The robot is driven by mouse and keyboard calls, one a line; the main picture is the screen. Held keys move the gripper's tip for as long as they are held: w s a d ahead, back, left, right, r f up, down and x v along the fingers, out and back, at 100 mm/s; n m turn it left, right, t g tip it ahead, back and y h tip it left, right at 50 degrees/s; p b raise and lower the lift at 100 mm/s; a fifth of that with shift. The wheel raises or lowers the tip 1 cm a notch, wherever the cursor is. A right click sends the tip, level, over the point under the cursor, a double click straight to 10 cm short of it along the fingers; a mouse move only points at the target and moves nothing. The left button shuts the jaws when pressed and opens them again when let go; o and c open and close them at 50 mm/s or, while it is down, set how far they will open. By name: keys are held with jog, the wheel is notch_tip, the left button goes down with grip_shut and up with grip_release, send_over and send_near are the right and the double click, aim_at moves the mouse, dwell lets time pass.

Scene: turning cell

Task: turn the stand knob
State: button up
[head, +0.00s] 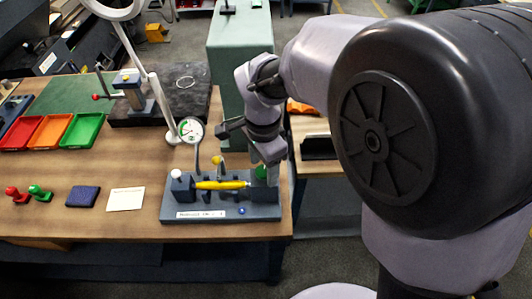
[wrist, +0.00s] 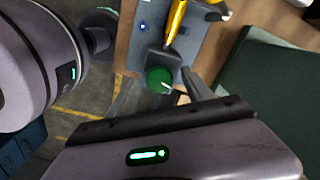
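The stand is a blue-grey base (head: 215,214) near the front right of the wooden table, with a label on its front face. A round green knob (head: 262,173) sits at its right end; in the wrist view the green knob (wrist: 159,79) shows a pale pointer mark. A yellow cylinder (head: 221,184) lies between the stand's end blocks. My gripper (head: 267,160) points down over the knob and partly hides it. In the wrist view my gripper's fingers (wrist: 160,90) are apart, one on each side of the knob; I cannot tell whether they touch it.
A dial gauge (head: 190,130) stands behind the base, close left of my gripper. Red and green stamps (head: 38,192), a blue pad (head: 83,196) and a white card (head: 126,199) lie to the left. Coloured trays (head: 50,131) are farther back. The table's right edge is close to the stand.

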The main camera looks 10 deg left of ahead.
aim_at(264, 170)
notch_tip(264, 170, up, 17)
jog(key=p, duration=0.5)
jog(key=shift+r+p, duration=0.2)
jog(key=shift+p, duration=0.1)
jog(key=s+d+f+n+t+b, duration=0.1)
jog(key=s+d+f+t+b, duration=0.1)
jog(key=d, duration=0.4)
jog(key=s+d+f+n+t+y+b, duration=0.1)
jog(key=s+d+f+n+t+b, duration=0.1)
jog(key=s+d+f+b, duration=0.3)
jog(key=s+d+f+n+t+y+b, duration=0.1)
jog(key=s+d+f+n+b, duration=0.1)
jog(key=s+d+b, duration=0.3)
jog(key=d+f, duration=0.1)
jog(key=d, duration=0.1)
jog(key=shift+s+d+f+t, duration=0.2)
jog(key=shift+d+t, duration=0.15)
jog(key=shift+t, duration=0.05)
